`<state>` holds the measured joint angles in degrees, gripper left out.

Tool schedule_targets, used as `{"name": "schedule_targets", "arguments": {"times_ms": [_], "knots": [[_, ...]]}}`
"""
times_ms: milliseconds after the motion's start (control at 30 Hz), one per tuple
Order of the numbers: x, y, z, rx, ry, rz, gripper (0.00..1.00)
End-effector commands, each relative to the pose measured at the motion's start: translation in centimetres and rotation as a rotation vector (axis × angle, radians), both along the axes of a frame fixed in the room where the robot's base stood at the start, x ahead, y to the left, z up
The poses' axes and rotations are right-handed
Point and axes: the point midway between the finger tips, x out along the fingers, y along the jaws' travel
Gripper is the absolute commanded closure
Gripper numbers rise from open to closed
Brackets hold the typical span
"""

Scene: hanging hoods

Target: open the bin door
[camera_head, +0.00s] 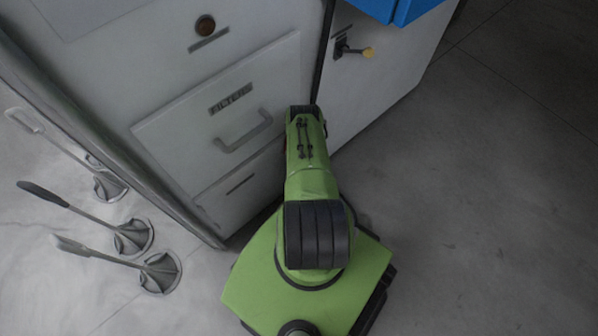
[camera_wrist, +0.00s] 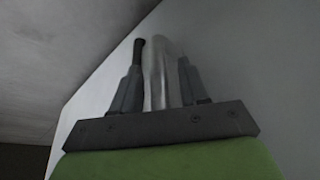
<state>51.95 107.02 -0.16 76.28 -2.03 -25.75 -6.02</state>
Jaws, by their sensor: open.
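In the wrist view my gripper (camera_wrist: 162,55) is open, with one dark finger on each side of a smooth pale-grey upright bar (camera_wrist: 157,75). The bar looks like a handle in front of a pale panel (camera_wrist: 250,60). I cannot tell whether the fingers touch it. In the head view my green arm hides the gripper and whatever is in front of it. No part there is labelled as the bin door. A light-grey cabinet front has a drawer marked FILTERS (camera_head: 165,130) with a bar handle (camera_head: 243,135), and a lower panel (camera_head: 240,190) partly behind my arm.
A latch with a yellow knob (camera_head: 367,53) is on the cabinet's right-hand face, below a blue part (camera_head: 400,8). Several levers (camera_head: 75,246) stand at the left. The grey floor (camera_head: 480,200) at the right is clear.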

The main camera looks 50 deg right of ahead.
Motion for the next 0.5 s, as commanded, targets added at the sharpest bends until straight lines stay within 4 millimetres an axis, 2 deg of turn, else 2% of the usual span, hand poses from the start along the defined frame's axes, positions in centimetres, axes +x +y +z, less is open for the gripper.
{"name": "schedule_targets", "arguments": {"times_ms": [233, 500], "knots": [[0.04, -0.06, 0.02, 0.000, 0.000, 0.000, 0.57], [0.02, -0.06, 0.02, -0.001, 0.001, 0.000, 0.99]]}}
